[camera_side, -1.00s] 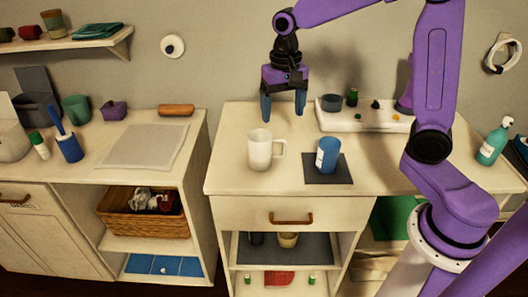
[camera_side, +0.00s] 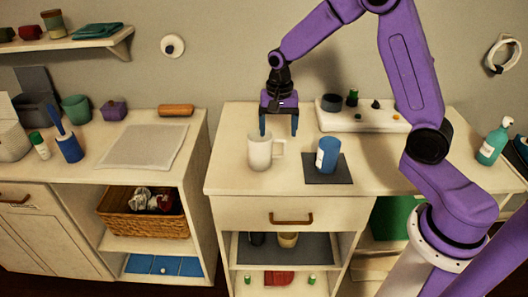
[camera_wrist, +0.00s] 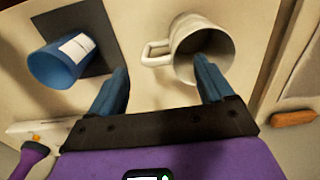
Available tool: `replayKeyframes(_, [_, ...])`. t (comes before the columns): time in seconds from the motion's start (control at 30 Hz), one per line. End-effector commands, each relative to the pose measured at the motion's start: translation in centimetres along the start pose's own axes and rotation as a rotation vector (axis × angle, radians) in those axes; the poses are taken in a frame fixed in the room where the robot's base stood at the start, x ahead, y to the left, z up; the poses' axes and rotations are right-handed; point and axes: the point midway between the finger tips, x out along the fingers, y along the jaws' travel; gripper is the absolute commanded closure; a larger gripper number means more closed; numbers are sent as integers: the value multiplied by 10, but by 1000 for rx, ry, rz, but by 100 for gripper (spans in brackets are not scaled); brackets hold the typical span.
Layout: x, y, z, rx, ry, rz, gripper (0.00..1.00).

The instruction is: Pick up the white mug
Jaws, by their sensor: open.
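The white mug (camera_side: 261,152) stands upright on the counter, its handle pointing right in the side view. My gripper (camera_side: 279,132) is open, with its two blue fingers pointing down at the mug's rim and handle. In the wrist view, the mug (camera_wrist: 186,45) shows its open mouth, with one finger of my gripper (camera_wrist: 160,75) over the mouth and the other finger beyond the handle. Nothing is held. Whether the fingertip is inside the mug or just above it, I cannot tell.
A blue cup (camera_side: 328,155) with a white label stands on a dark mat (camera_side: 341,177) right of the mug. A white tray (camera_side: 365,121) with small items lies behind. The counter left of the mug is clear.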

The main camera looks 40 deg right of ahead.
Motion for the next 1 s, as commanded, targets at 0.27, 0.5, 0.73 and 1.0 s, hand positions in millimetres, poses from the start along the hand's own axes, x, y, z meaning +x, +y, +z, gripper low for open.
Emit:
replayKeyframes(0.27, [24,0,0,-1,0,0,19])
replayKeyframes(0.5, [53,4,1,-1,-3,4,19])
replayKeyframes(0.73, [74,3,1,0,0,0,19])
replayKeyframes(1.0, [75,3,1,0,1,-1,23])
